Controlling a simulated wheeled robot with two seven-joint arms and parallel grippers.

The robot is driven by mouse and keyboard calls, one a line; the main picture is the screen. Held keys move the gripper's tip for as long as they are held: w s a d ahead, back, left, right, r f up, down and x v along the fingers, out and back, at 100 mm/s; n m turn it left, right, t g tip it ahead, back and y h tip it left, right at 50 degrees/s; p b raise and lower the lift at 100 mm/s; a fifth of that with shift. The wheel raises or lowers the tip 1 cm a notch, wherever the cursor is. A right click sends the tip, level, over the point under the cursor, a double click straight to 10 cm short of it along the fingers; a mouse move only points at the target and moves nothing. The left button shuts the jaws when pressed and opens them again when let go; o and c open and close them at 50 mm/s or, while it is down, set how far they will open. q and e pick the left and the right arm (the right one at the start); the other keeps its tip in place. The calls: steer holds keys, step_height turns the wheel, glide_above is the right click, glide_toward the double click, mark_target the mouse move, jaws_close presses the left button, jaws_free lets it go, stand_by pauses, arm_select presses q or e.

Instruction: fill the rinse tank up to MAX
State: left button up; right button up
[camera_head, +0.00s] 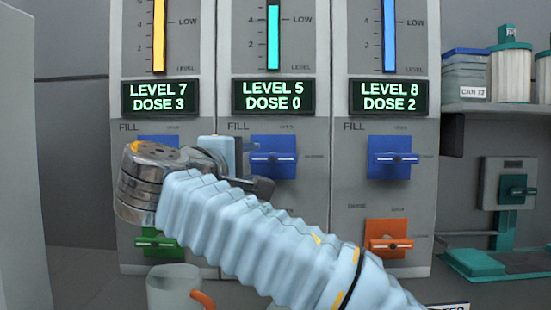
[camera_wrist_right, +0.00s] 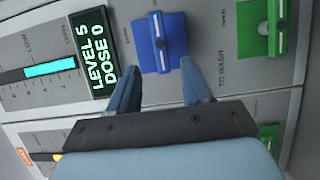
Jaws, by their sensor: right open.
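Three tank panels stand side by side. The middle one shows a cyan level column (camera_head: 273,38) and a display (camera_head: 273,96) reading LEVEL 5, DOSE 0. Below its FILL label is a blue valve (camera_head: 280,157) with its handle lying horizontal. I cannot read which panel is the rinse tank. My right gripper (camera_head: 246,165) is open and empty just in front of this blue valve. In the right wrist view the valve (camera_wrist_right: 162,42) lies beyond and between the two open fingers (camera_wrist_right: 160,88), seemingly not touched. My left gripper is not in view.
The left panel display (camera_head: 160,97) reads LEVEL 7, DOSE 3; the right display (camera_head: 390,96) reads LEVEL 8, DOSE 2. Green (camera_head: 160,243) and orange (camera_head: 388,240) valves sit lower. A mug (camera_head: 172,287) stands below. A shelf (camera_head: 496,108) with containers is at right.

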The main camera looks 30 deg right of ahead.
mark_target(271, 161)
steer(key=p+x, duration=0.1)
steer(key=x, duration=1)
steer(key=shift+c, duration=0.3)
steer(key=shift+a, duration=0.1)
jaws_close()
steer(key=shift+f+n, duration=0.1)
steer(key=shift+n, duration=0.2)
steer(key=n+t, duration=0.1)
steer(key=n, duration=0.2)
steer(key=n+t+h, duration=0.1)
steer(key=n, duration=0.1)
steer(key=shift+n+b, duration=0.3)
steer(key=shift+n, duration=0.1)
steer(key=n+t, duration=0.1)
steer(key=n, duration=0.2)
steer(key=n+t, duration=0.1)
steer(key=n, duration=0.1)
steer(key=shift+n+t, duration=0.3)
steer(key=shift+n, duration=0.1)
